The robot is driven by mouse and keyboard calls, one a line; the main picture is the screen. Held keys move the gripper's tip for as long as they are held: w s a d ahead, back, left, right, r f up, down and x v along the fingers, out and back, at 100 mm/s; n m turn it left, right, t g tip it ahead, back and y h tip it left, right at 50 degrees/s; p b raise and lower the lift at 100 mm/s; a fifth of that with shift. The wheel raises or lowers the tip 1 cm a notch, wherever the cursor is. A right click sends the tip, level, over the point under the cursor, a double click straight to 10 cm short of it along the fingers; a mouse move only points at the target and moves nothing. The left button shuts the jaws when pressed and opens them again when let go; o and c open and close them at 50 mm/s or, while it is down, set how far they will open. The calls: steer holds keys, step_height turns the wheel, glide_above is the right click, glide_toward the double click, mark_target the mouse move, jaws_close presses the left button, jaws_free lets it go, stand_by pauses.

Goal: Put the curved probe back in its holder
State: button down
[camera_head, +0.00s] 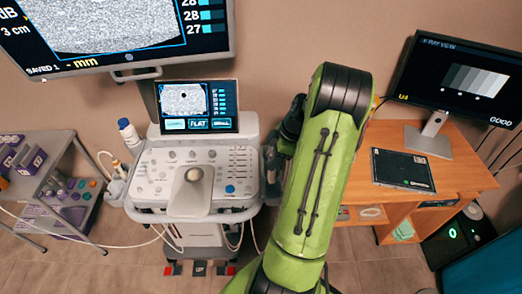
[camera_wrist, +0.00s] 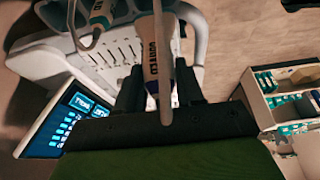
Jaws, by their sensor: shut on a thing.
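In the head view my green arm reaches the machine's right side and hides most of the gripper and the held probe.
A white bottle with a blue cap (camera_head: 128,132) stands at the machine's left, near another probe (camera_head: 106,160). A grey cart (camera_head: 48,150) is at the far left. A wooden desk (camera_head: 455,178) with a monitor (camera_head: 460,80) stands at the right. Cables hang around the machine.

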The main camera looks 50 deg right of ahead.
mark_target(274, 179)
steer(key=shift+s+d+f, duration=0.15)
steer(key=shift+s+d, duration=0.15)
steer(key=shift+s, duration=0.2)
steer(key=shift+f+b, duration=0.25)
steer(key=shift+b, duration=0.1)
steer(key=shift+b+x, duration=0.65)
steer(key=shift+x, duration=0.4)
step_height(274, 179, down, 8)
steer(key=b, duration=0.7)
steer(key=shift+s+d+f, duration=0.15)
steer(key=shift+f+b, duration=0.3)
steer(key=shift+b, duration=0.05)
steer(key=c, duration=0.6)
jaws_free()
steer(key=p+v, duration=0.3)
steer(key=v, duration=1.3)
